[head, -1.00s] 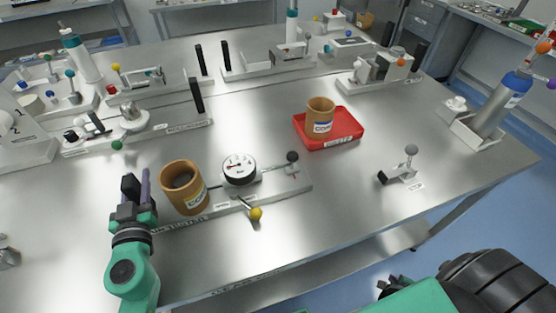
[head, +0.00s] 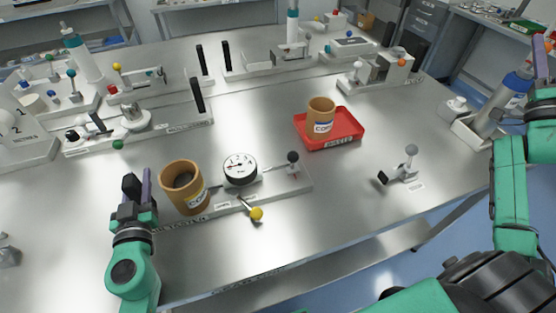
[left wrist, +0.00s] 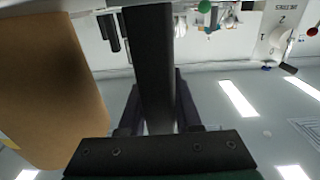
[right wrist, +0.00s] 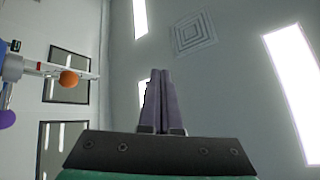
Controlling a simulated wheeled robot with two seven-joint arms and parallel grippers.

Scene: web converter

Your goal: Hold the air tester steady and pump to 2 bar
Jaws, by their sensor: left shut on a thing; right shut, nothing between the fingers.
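The air tester's white base plate (head: 308,187) lies along the table's near side. On it stand a round white gauge (head: 240,169) with a red needle, a black-knobbed lever (head: 292,157) at the right and a yellow-knobbed lever (head: 256,214) in front. The gauge reading is too small to tell. My left gripper (head: 138,190) is shut on a black upright handle (left wrist: 150,60) at the tester's left end. My right gripper (head: 538,58) is shut and empty, raised at the far right, away from the tester; its purple fingers touch in the right wrist view (right wrist: 163,100).
A brown core (head: 180,187) stands between my left gripper and the gauge. Another core (head: 320,115) sits in a red tray (head: 350,135). A small grey-knobbed fixture (head: 403,170) stands to the right. A blue bottle fixture (head: 505,95) is near my right arm. Several fixtures line the back.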

